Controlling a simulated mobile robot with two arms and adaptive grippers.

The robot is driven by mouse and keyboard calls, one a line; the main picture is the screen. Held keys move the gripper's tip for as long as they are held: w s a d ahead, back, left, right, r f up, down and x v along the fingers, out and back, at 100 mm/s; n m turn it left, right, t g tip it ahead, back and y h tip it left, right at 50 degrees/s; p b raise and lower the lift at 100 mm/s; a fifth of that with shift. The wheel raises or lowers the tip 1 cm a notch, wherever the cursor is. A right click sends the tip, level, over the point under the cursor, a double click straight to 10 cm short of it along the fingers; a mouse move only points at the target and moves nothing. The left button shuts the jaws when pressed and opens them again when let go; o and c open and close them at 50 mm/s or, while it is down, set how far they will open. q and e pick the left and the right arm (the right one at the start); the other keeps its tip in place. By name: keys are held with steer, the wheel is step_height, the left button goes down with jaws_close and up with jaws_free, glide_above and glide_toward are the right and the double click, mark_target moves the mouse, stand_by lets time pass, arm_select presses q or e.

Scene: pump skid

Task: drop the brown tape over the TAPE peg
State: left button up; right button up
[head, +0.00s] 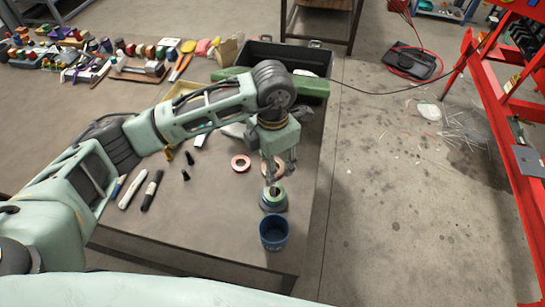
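My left gripper (280,174) points down near the right edge of the table, with its fingers apart. A reddish-brown ring, perhaps the brown tape (279,169), shows partly behind and between the fingers; I cannot tell that they touch it. Just in front of the fingertips a dark round stand (273,206) carries a green ring around a dark centre. No TAPE label is readable, so I cannot tell which thing is the TAPE peg. My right gripper is not in view.
A blue cup (274,233) stands in front of the stand, near the table's edge. Markers (152,190) and small black pieces lie to the left. A black bin (262,55) and a green case (312,86) stand behind. Many small items crowd the far left table.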

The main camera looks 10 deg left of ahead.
arm_select(q)
steer(key=shift+f+b, duration=1)
steer(key=shift+f, duration=1.4)
steer(key=shift+b, duration=0.45)
steer(key=shift+f+b, duration=0.45)
steer(key=shift+b, duration=0.35)
steer(key=o, duration=1.1)
